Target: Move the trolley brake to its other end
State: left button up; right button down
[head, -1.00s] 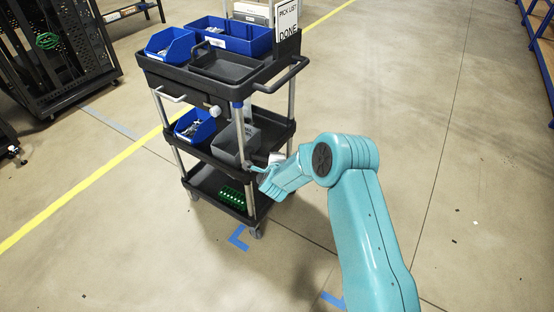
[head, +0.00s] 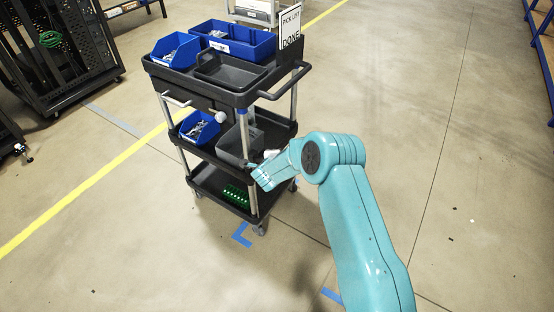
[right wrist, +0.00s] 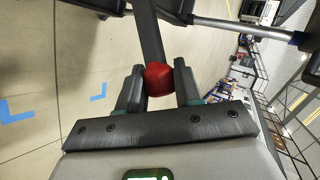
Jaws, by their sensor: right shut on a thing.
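The trolley (head: 283,83) is a black three-shelf cart with grey posts, standing on the floor in the middle of the head view. In the right wrist view, a red ball knob (right wrist: 158,78) sits at the end of a flat black lever (right wrist: 148,35), which looks like the trolley brake. My right gripper (right wrist: 159,88) is shut around the red knob, one finger on each side. In the head view my right gripper (head: 254,171) is beside the trolley's near right post, below the middle shelf's level. The knob and lever cannot be made out there. My left gripper is out of view.
The trolley carries blue bins (head: 236,40), a grey tray (head: 231,68) and a pick list sign (head: 290,27). Blue floor marks (head: 241,235) lie by its wheels. A dark rack (head: 62,50) stands at the left. The floor to the right is clear.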

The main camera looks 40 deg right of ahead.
jog(key=c, duration=0.8)
grip_release()
jog(key=shift+r, duration=0.1)
jog(key=v, duration=1.6)
jog(key=shift+a+r, duration=0.1)
jog(key=shift+a, duration=0.05)
jog(key=shift+p, duration=0.3)
jog(key=s+a+f+n+g+y+p, duration=0.2)
jog(key=s+a+f+n+y+p, duration=0.35)
jog(key=s+a+f+n, duration=0.35)
jog(key=s+a+n+g+y, duration=0.2)
jog(key=s+a+n, duration=0.1)
jog(key=s+n, duration=0.1)
jog(key=s+a+f+n+g+y, duration=0.1)
jog(key=s+a+n+y, duration=0.1)
jog(key=s+a+n, duration=0.2)
jog(key=s+a+f+n+g+y, duration=0.1)
jog(key=s+a+n+g+y, duration=0.1)
jog(key=s+n, duration=0.3)
jog(key=shift+s+a+n+g+p, duration=0.15)
jog(key=shift+s+a, duration=0.1)
jog(key=shift+s, duration=0.4)
jog(key=shift+s+a+n+g+p, duration=0.1)
jog(key=shift+s+a, duration=0.15)
jog(key=shift+s, duration=0.45)
jog(key=shift+s+a+n+g+p, duration=0.15)
jog(key=shift+s+a, duration=0.15)
jog(key=shift+s, duration=0.35)
